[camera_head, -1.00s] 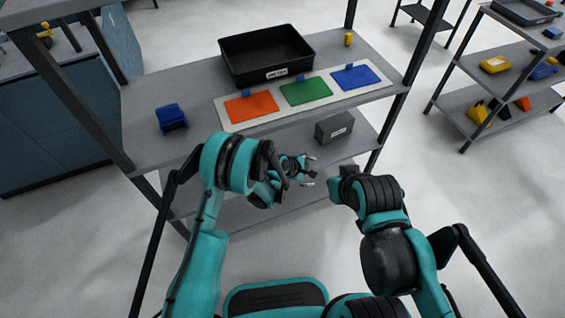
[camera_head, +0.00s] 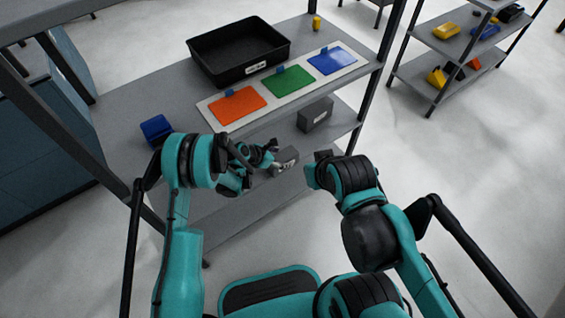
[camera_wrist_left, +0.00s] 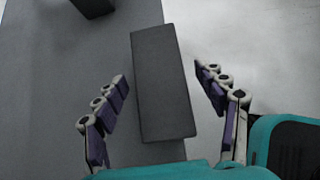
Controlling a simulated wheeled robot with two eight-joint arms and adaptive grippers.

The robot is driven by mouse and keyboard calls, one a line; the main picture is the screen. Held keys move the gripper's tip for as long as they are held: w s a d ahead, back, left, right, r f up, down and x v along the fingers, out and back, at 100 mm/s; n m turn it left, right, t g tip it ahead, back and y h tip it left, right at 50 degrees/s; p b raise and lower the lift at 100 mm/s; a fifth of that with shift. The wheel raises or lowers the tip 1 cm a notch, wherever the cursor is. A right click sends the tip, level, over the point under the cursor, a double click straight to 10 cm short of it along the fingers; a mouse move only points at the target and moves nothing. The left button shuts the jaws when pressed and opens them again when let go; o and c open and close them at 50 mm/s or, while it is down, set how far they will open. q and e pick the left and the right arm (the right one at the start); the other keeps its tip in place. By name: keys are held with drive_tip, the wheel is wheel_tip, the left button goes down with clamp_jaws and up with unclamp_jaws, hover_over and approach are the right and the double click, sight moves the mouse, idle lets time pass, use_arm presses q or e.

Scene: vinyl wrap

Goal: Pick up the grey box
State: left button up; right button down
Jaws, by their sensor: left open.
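A grey box (camera_head: 287,158) with a pale label is at my left gripper (camera_head: 268,157), by the front edge of the lower shelf. In the left wrist view the grey box (camera_wrist_left: 162,85) lies lengthwise between the finger rows of my open left gripper (camera_wrist_left: 162,92), with gaps on both sides. It overlaps the shelf edge there; I cannot tell whether it touches the shelf. A second grey box (camera_head: 315,114) with a label stands farther back on the lower shelf. My right arm comes in from the right, but its fingers do not show.
The upper shelf (camera_head: 128,103) above holds a black tray (camera_head: 205,71), a white board with orange, green and blue panels (camera_head: 288,93), a blue item (camera_head: 157,129) and a small yellow item (camera_head: 316,23). A dark post (camera_head: 385,40) stands at the right.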

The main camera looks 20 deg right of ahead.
use_arm(q)
drive_tip(key=b+x, duration=0.1)
drive_tip(key=x, duration=0.4)
drive_tip(key=shift+b, duration=0.4)
drive_tip(key=c, duration=1.5)
drive_tip(key=shift+c, duration=0.4)
drive_tip(key=shift+r, duration=0.15)
